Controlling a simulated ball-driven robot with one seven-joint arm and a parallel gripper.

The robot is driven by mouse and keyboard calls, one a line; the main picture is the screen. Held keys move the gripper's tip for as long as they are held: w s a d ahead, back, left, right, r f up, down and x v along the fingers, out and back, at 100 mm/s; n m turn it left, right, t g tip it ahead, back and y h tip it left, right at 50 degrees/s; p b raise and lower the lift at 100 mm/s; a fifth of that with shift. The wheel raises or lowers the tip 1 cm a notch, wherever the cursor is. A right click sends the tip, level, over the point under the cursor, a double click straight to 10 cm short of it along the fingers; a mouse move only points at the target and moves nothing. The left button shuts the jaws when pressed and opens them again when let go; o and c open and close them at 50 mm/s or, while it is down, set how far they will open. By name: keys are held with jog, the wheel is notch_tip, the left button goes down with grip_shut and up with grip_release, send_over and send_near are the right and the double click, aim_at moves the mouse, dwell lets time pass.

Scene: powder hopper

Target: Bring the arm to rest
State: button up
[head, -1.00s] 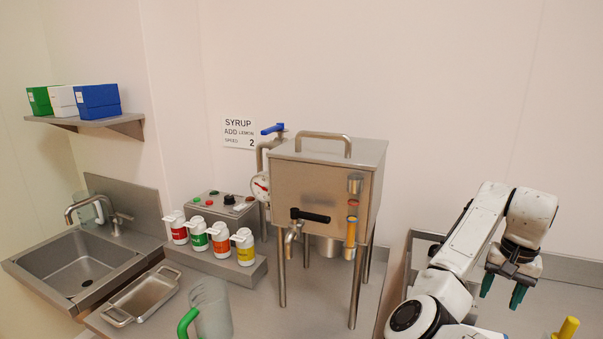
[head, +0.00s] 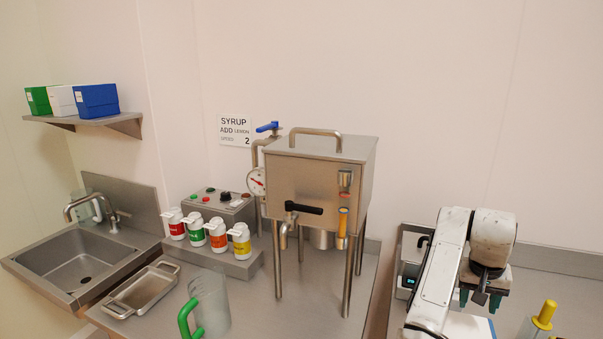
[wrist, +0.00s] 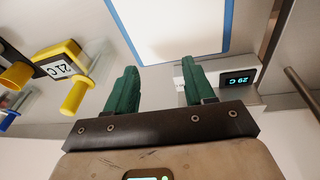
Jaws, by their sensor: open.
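My gripper (head: 479,300) is at the right of the head view, pointing down over the right-hand counter. In the wrist view its two green fingers (wrist: 156,88) are spread apart with nothing between them. My arm is bent, with its forearm upright beside the gripper. The fingers look apart from the things around them.
A display unit (head: 409,280) sits left of my arm. The steel hopper (head: 320,180), jug (head: 210,302) and sink (head: 75,262) are further left.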

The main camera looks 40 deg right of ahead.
jog(key=w+a+f+n+t, duration=0.1)
jog(key=w+a+f+n, duration=0.1)
jog(key=a, duration=0.5)
jog(key=w+a+f+n+t+h, duration=0.1)
jog(key=w+a+f+n, duration=0.2)
jog(key=a, duration=0.4)
jog(key=w+a+f+n+t, duration=0.2)
jog(key=w+a+f+n, duration=0.1)
jog(key=a, duration=0.3)
jog(key=shift+w+a+n+h, duration=0.3)
jog(key=shift+w+a+n, duration=0.1)
jog(key=shift+n, duration=0.1)
jog(key=s+a+f+n+t+y, duration=0.1)
jog(key=s+a+f+n+y, duration=0.1)
jog(key=a, duration=0.7)
jog(key=s+a+f+n+t+y, duration=0.1)
jog(key=a+f+n+y, duration=0.1)
jog(key=a, duration=0.7)
jog(key=s+f+g+b, duration=0.1)
jog(key=s+f+g, duration=0.3)
jog(key=s+f, duration=0.3)
jog(key=s, duration=0.4)
jog(key=shift+d+f+g+b, duration=0.25)
jog(key=shift+d+g+b, duration=0.05)
jog(key=shift+d+b, duration=0.1)
